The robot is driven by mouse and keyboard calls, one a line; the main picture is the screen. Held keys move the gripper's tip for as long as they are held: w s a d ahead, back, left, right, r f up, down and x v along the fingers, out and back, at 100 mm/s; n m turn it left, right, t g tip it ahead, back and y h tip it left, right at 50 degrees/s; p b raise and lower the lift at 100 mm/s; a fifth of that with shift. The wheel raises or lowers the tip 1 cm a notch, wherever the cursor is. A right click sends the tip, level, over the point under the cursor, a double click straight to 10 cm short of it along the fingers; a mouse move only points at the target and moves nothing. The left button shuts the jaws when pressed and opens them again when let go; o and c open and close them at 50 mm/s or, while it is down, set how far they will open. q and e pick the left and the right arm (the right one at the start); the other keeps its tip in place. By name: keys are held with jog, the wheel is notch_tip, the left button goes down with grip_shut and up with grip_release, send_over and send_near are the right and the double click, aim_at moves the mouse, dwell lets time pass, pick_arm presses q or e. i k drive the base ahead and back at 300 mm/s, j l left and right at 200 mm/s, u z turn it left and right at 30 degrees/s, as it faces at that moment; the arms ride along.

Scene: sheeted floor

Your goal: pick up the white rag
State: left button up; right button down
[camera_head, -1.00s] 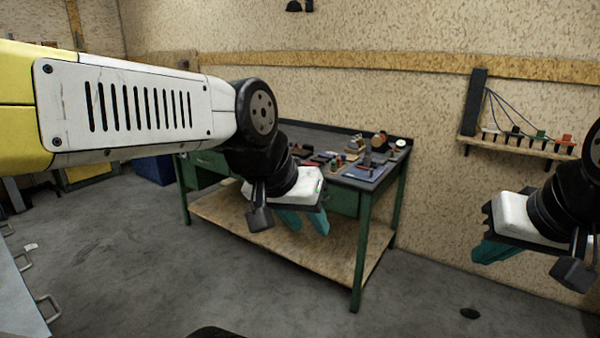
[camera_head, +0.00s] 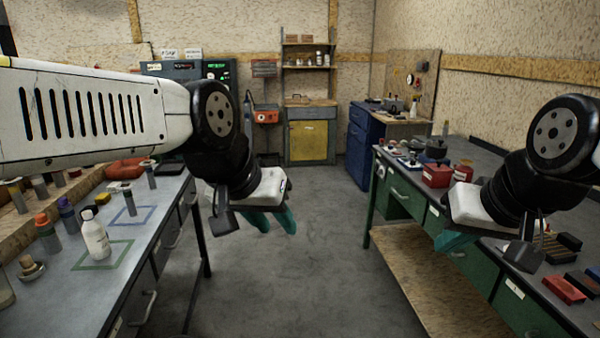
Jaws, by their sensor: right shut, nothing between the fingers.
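I cannot make out a white rag in this view. My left gripper (camera_head: 275,222) hangs over the open floor between the two benches. Its two teal fingers stand apart with nothing seen between them. My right gripper (camera_head: 452,241) is in front of the right-hand bench's near edge. Its teal fingers are shut and hold nothing. My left arm hides part of the left bench and the back left of the room.
A left bench (camera_head: 165,225) bears a white bottle (camera_head: 95,236) and small items. A green right bench (camera_head: 490,265) bears red boxes (camera_head: 437,174) and tools. A blue cabinet (camera_head: 361,143) and a yellow-doored cabinet (camera_head: 308,141) stand behind. The floor (camera_head: 300,285) between is clear.

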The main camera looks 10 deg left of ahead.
aim_at(111, 189)
jog(key=i+j+u, duration=0.1)
jog(key=i+u, duration=0.2)
jog(key=i, duration=0.7)
jog(key=i+l+u, duration=0.1)
jog(key=i+u, duration=0.25)
jog(key=i, duration=0.6)
jog(key=i+u, duration=0.25)
jog(key=i, duration=0.25)
jog(key=i+l+u, duration=0.1)
jog(key=i+u, duration=0.2)
jog(key=i, duration=0.15)
jog(key=i+j+u, duration=0.15)
jog(key=i+u, duration=0.25)
jog(key=i+j+u, duration=0.15)
jog(key=u, duration=0.25)
jog(key=i+u, duration=0.4)
jog(key=k+l, duration=0.05)
jog(key=k, duration=0.05)
